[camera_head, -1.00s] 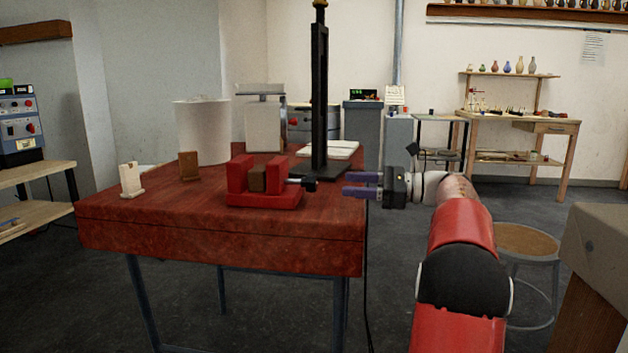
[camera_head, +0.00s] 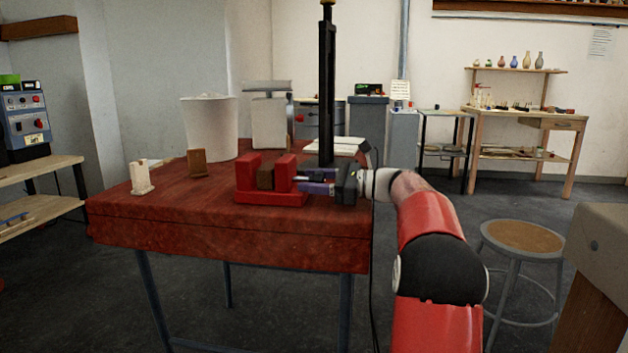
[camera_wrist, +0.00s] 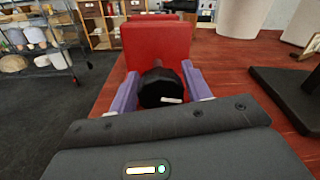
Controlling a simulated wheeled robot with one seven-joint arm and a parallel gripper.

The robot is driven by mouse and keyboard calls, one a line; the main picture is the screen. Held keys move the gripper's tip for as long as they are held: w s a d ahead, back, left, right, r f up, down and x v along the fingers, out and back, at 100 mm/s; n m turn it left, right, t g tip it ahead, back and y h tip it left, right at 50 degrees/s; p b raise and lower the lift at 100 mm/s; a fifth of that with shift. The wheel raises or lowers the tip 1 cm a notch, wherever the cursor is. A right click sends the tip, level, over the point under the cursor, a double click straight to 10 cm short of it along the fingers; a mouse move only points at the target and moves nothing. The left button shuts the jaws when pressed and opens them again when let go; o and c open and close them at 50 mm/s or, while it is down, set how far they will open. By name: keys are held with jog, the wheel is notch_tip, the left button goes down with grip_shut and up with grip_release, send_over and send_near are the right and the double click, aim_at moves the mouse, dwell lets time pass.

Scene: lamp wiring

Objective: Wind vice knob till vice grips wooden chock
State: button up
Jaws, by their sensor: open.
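At this size I cannot tell whether both jaws touch the chock. My gripper (camera_head: 318,182) is at the right side of the vice, over its knob. In the wrist view the black knob (camera_wrist: 160,88) lies between the two purple fingers of my gripper (camera_wrist: 160,92), in front of the red vice jaw (camera_wrist: 157,45). The fingers are open, one on each side of the knob, and a small pale mark shows on it.
A black post (camera_head: 327,90) on a dark base (camera_wrist: 285,95) stands just behind the vice. A white bin (camera_head: 210,128), a brown block (camera_head: 197,163) and a cream holder (camera_head: 141,178) stand to the left. A stool (camera_head: 522,240) is on the right.

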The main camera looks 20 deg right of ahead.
jog(key=shift+c, duration=0.3)
jog(key=c, duration=0.6)
jog(key=shift+m, duration=1.6)
jog(key=shift+c, duration=0.2)
jog(key=o, duration=0.7)
jog(key=shift+b+v, duration=0.3)
jog(key=shift+v, duration=3.6)
jog(key=shift+o, duration=0.3)
jog(key=shift+r, duration=0.1)
